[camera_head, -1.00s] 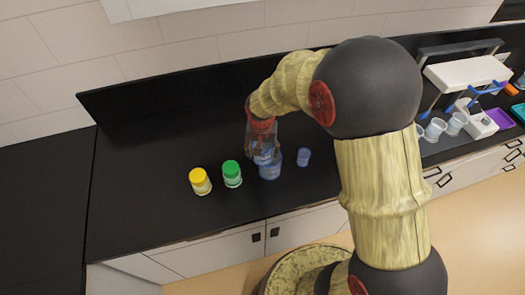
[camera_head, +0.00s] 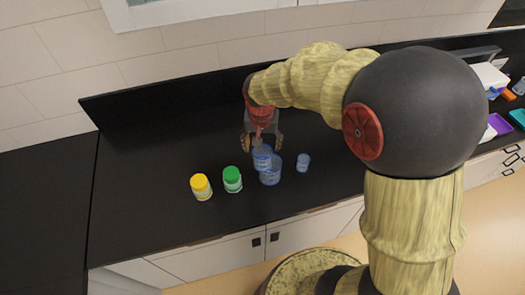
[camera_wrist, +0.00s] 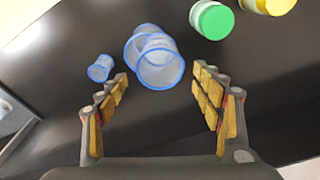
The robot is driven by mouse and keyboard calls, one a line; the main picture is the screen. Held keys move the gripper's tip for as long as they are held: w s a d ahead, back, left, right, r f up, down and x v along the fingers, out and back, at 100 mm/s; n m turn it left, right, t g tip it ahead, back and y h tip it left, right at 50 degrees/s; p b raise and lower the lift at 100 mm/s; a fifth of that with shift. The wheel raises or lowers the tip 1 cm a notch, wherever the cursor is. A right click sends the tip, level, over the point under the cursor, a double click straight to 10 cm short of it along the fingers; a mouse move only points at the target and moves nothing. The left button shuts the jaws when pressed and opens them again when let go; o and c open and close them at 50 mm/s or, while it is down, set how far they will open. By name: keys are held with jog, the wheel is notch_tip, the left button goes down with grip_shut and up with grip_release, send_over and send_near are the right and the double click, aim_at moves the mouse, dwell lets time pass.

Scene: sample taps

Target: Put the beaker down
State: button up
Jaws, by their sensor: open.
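A clear, blue-rimmed beaker (camera_head: 262,160) stands on the black counter; in the wrist view it is the nearer beaker (camera_wrist: 160,72). A second similar beaker (camera_head: 271,175) stands close in front of it and overlaps it in both views, so I cannot tell whether they touch. It also shows in the wrist view (camera_wrist: 133,47). My gripper (camera_head: 263,145) is open and empty behind the first beaker. In the wrist view its fingers (camera_wrist: 161,74) are spread wide, with the beaker beyond the tips and free of them.
A smaller blue cup (camera_head: 303,162) stands to the right. A green-lidded jar (camera_head: 232,180) and a yellow-lidded jar (camera_head: 200,187) stand to the left. The counter (camera_head: 140,150) is clear at left and behind. A purple tray (camera_head: 499,124) lies far right.

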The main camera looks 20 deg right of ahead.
jog(key=s+d+r+n+t, duration=0.2)
jog(key=s+r, duration=0.7)
jog(key=r, duration=0.5)
jog(key=s+r+n+t, duration=0.1)
jog(key=s+r, duration=0.1)
jog(key=s, duration=0.4)
jog(key=s+d+r+n+t, duration=0.1)
jog(key=s+r, duration=0.1)
jog(key=s, duration=0.5)
jog(key=shift+r+y, duration=0.3)
jog(key=shift+r, duration=0.05)
jog(key=shift+d, duration=0.1)
notch_tip(320, 180, down, 10)
jog(key=b, duration=1)
jog(key=shift+f, duration=0.25)
